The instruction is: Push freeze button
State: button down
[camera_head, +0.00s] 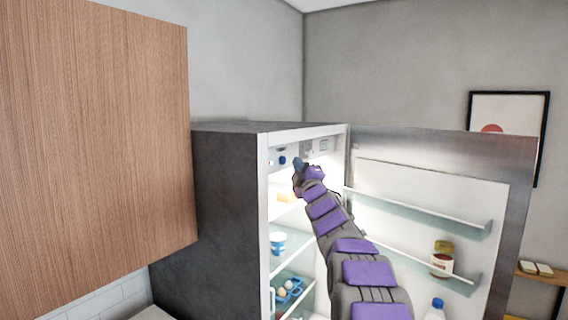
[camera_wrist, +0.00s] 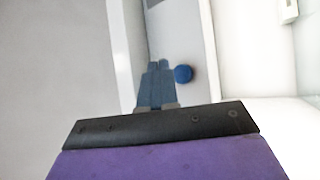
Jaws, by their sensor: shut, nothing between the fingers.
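A round blue button (camera_head: 282,160) sits on the panel at the upper inside of the open fridge; I take it as the freeze button. It also shows in the wrist view (camera_wrist: 183,74), just right of my fingertips. My gripper (camera_head: 298,162) is inside the fridge's upper part, at the end of my purple and grey arm. In the wrist view its blue-grey fingers (camera_wrist: 159,64) are shut together and empty. The fingertips look close to the button's left side there; I cannot tell whether they touch it.
The fridge door (camera_head: 520,190) stands open to the right, with a jar (camera_head: 442,259) and a bottle on its shelves. Below the arm, fridge shelves hold a blue and white cup (camera_head: 278,243) and eggs in a blue tray (camera_head: 283,295). A wooden cabinet (camera_head: 95,140) stands close at left.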

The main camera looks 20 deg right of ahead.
jog(key=s+d, duration=0.2)
jog(key=s, duration=0.1)
jog(key=shift+d+f, duration=0.1)
jog(key=shift+d, duration=0.1)
jog(key=shift+w, duration=0.1)
jog(key=s+a+f+m+g+h+b, duration=0.1)
jog(key=s+a+f+m+g+b, duration=0.25)
jog(key=s+f, duration=0.5)
jog(key=s+a+f+m+g+b, duration=0.25)
jog(key=s+a+f+g, duration=0.25)
jog(key=f, duration=0.6)
jog(key=s+a+f+m+g+h+b, duration=0.1)
jog(key=s+a+f+m+g+b, duration=0.1)
jog(key=s+a+f+m+g, duration=0.45)
jog(key=s+a+f+g+y+b, duration=0.1)
jog(key=s+a+f+g, duration=0.2)
jog(key=s+f, duration=0.5)
jog(key=s+a+f+m+g+y+b, duration=0.1)
jog(key=s+f, duration=0.7)
jog(key=s, duration=1.1)
jog(key=s+a+f+g+b, duration=0.3)
jog(key=s+f, duration=0.5)
jog(key=s, duration=0.5)
jog(key=a+g, duration=0.1)
jog(key=g, duration=0.1)
jog(key=shift+s+a+f+g+y, duration=0.3)
jog(key=shift+s+a+g+y, duration=0.05)
jog(key=shift+a+g+y, duration=0.05)
